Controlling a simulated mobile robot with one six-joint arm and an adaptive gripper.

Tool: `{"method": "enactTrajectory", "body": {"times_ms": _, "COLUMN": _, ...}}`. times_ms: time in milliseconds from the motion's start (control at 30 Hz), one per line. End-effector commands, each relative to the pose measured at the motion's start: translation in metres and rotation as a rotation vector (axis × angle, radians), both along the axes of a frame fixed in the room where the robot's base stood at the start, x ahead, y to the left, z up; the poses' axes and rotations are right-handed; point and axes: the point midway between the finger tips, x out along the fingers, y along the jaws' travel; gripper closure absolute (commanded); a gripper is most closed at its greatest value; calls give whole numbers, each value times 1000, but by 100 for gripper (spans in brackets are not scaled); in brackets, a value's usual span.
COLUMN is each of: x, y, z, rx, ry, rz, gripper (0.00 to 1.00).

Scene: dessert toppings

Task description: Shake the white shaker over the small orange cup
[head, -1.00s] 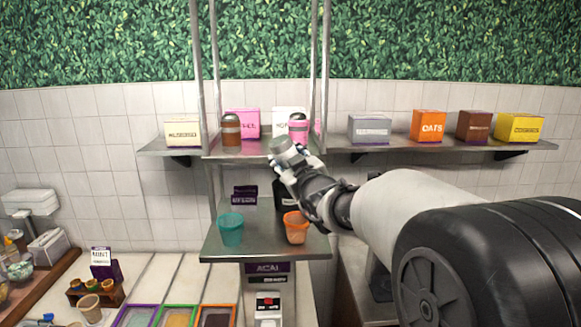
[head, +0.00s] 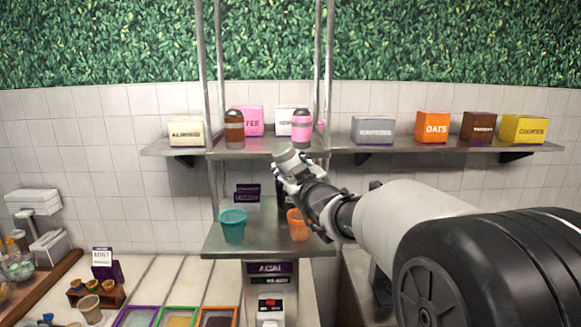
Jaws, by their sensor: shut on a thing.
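The white shaker (head: 287,157) has a grey top and sits in my gripper (head: 290,172), which is shut around it. The shaker is tilted, its upper end pointing up and to the left, above the lower metal shelf. The small orange cup (head: 297,226) stands upright on that shelf, below my gripper and slightly to its right. The cup's contents are too small to tell.
A teal cup (head: 232,227) stands left of the orange cup on the lower shelf (head: 262,243). A brown shaker (head: 234,129) and a pink shaker (head: 301,128) stand on the upper shelf (head: 345,148), near boxes. Metal posts rise beside them. A dark object behind my gripper is partly hidden.

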Motion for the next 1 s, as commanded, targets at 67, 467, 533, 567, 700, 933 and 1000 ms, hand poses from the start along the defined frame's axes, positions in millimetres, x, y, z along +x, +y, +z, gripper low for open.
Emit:
{"method": "enactTrajectory", "body": {"times_ms": 67, "x": 1, "y": -1, "z": -7, "rx": 0, "ry": 0, "rz": 0, "gripper": 83}}
{"method": "enactTrajectory", "body": {"times_ms": 467, "x": 3, "y": -2, "z": -17, "rx": 0, "ry": 0, "rz": 0, "gripper": 83}}
{"method": "enactTrajectory", "body": {"times_ms": 533, "x": 3, "y": -2, "z": -17, "rx": 0, "ry": 0, "rz": 0, "gripper": 83}}
{"method": "enactTrajectory", "body": {"times_ms": 567, "x": 3, "y": -2, "z": -17, "rx": 0, "ry": 0, "rz": 0, "gripper": 83}}
{"method": "enactTrajectory", "body": {"times_ms": 700, "x": 3, "y": -2, "z": -17, "rx": 0, "ry": -1, "rz": 0, "gripper": 83}}
{"method": "enactTrajectory", "body": {"times_ms": 933, "x": 3, "y": -2, "z": -17, "rx": 0, "ry": -1, "rz": 0, "gripper": 83}}
{"method": "enactTrajectory", "body": {"times_ms": 1000, "x": 3, "y": -2, "z": -16, "rx": 0, "ry": -1, "rz": 0, "gripper": 83}}
